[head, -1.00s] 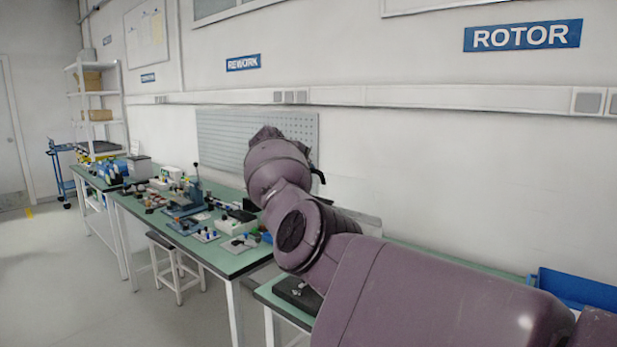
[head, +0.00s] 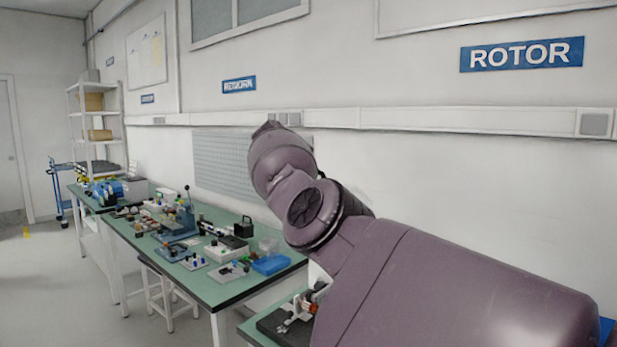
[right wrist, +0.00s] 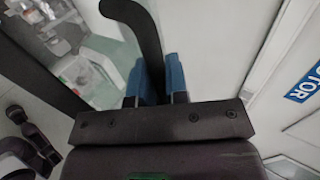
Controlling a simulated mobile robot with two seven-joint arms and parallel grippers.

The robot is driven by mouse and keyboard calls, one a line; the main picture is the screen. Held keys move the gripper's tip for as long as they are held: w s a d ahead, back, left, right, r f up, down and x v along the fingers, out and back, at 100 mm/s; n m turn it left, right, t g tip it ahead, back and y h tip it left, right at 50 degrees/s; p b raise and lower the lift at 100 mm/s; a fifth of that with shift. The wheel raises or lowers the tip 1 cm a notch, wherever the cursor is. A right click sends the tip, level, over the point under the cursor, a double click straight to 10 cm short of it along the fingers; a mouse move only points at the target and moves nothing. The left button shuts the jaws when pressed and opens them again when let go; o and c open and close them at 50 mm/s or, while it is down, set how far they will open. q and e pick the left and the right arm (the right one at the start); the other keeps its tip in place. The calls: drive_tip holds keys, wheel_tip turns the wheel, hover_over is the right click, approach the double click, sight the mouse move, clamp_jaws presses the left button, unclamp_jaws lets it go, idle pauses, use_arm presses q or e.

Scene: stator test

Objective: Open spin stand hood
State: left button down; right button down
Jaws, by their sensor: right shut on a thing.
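My right arm comes in from the right in the head view and hides its own gripper and most of the nearest bench. In the right wrist view my right gripper (right wrist: 156,82) has its blue fingers closed around a black curved bar (right wrist: 148,40), which looks like the hood's handle. A clear panel (right wrist: 108,55) with a dark edge lies to the left of the bar and may be the spin stand hood. How far the hood is open cannot be told. My left gripper is in neither view.
A green bench (head: 240,287) at the left carries several fixtures, a blue bin (head: 271,264) and a small black box (head: 243,227). A device with orange parts (head: 310,298) shows on the nearest bench, beside my arm.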

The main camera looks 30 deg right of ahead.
drive_tip(key=shift+d+r, duration=0.1)
idle(0.4)
drive_tip(key=c, duration=1.1)
unclamp_jaws()
drive_tip(key=shift+c, duration=0.2)
drive_tip(key=shift+a+r, duration=0.3)
drive_tip(key=shift+a, duration=0.05)
drive_tip(key=v, duration=1)
drive_tip(key=shift+p, duration=0.4)
drive_tip(key=shift+s, duration=0.15)
